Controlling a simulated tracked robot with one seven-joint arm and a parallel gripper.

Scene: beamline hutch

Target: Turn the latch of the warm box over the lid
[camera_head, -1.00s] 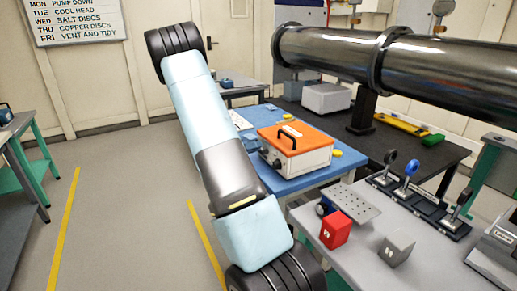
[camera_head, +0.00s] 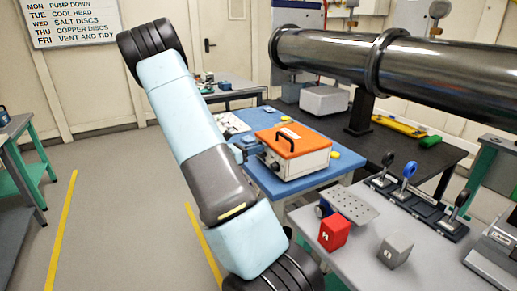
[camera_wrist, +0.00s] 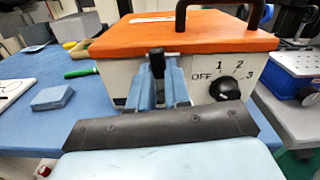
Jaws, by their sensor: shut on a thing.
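The warm box (camera_head: 302,165) has a white body and an orange lid (camera_head: 308,139) with a black handle. It stands on a blue table, lid lying shut on top. In the wrist view the lid (camera_wrist: 195,38) spans the upper middle. The black latch (camera_wrist: 157,63) stands upright at the front face, its tip at the lid's edge, not lying over the lid. My gripper (camera_wrist: 158,88) has its light blue fingers on either side of the latch and is shut on it. The latch's lower part is hidden between the fingers.
A black dial (camera_wrist: 224,87) marked OFF, 1, 2, 3 sits close right of my fingers. A blue block (camera_wrist: 52,98) and green pen (camera_wrist: 80,73) lie to the left. The dark beam pipe (camera_head: 420,75) runs at the right. A red cube (camera_head: 334,232) is on the near grey bench.

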